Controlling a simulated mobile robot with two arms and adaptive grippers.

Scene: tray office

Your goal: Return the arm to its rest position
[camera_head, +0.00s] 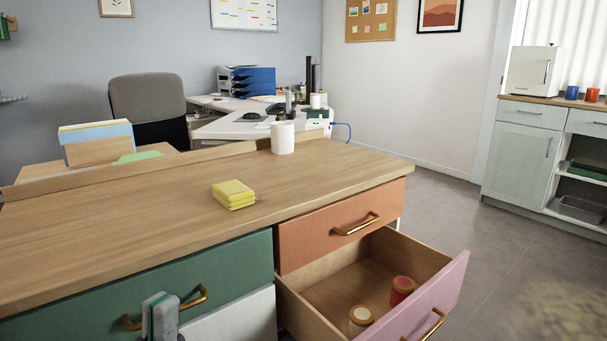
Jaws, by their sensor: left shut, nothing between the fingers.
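My left gripper (160,317) shows at the bottom left, pointing up. It is shut, with nothing seen between its fingers. In the picture it overlaps the brass handle of the green drawer (230,264); I cannot tell whether it touches it. Most of the arm is below the frame. My right gripper is not in view.
The pink-fronted drawer (442,296) stands open at the lower right, holding a red-topped jar (402,287) and a pale jar (360,318). The orange drawer (310,237) above is closed. Yellow sticky notes (233,195) and a white cup (283,139) stand on the wooden top (130,235).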

